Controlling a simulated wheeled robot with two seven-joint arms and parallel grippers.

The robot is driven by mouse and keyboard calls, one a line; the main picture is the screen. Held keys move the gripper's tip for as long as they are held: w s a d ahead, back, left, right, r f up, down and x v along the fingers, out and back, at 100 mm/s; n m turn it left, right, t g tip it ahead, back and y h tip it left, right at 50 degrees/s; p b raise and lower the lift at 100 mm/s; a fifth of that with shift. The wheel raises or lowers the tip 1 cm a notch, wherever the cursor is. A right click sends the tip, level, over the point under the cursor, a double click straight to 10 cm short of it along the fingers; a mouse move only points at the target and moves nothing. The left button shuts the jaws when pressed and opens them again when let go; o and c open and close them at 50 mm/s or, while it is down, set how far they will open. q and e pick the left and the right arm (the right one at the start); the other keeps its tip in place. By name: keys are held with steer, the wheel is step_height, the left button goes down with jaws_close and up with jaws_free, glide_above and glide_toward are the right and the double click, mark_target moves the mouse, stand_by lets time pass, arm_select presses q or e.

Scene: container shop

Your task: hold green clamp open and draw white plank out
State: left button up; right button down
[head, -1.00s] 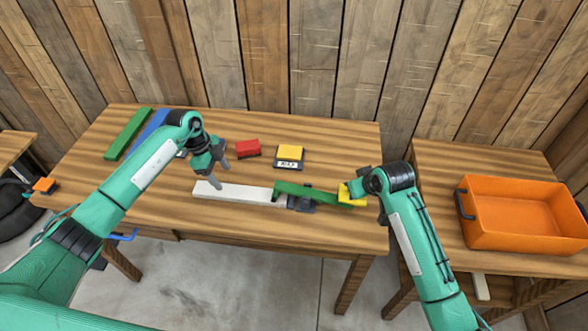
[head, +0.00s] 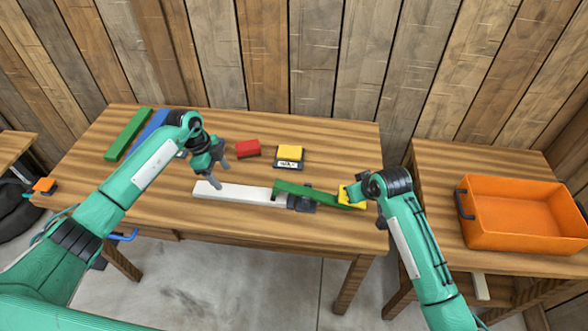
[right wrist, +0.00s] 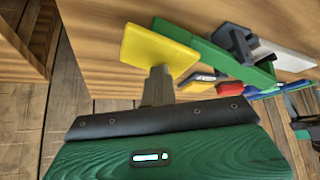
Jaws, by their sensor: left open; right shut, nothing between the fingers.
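The white plank (head: 240,195) lies flat near the table's front, its right end at the green clamp (head: 312,193). The clamp is a long green lever on a dark grey block (head: 302,204), with a yellow pad (head: 350,197) at its right end. My right gripper (right wrist: 158,86) is shut and empty, its fingertips at the yellow pad, seemingly pressing on it; exact contact is hard to tell. My left gripper (head: 219,172) is open, fingers pointing down near the plank's left part.
A red block (head: 247,148) and a small device with a yellow top (head: 290,152) stand behind the plank. A green bar (head: 128,133) and a blue bar (head: 150,135) lie at the back left. An orange crate (head: 520,238) stands on the right table. The table's right rear is clear.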

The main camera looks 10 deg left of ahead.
mark_target(197, 186)
steer(key=shift+f, duration=0.45)
arm_select(q)
steer(key=shift+o, duration=1.4)
steer(key=shift+a, duration=0.15)
steer(key=a+r+y, duration=0.3)
steer(key=a+r, duration=0.2)
steer(key=a, duration=0.4)
step_height(197, 186, down, 12)
steer(key=shift+f, duration=0.1)
steer(key=shift+c, duration=0.2)
steer(key=c, duration=1.1)
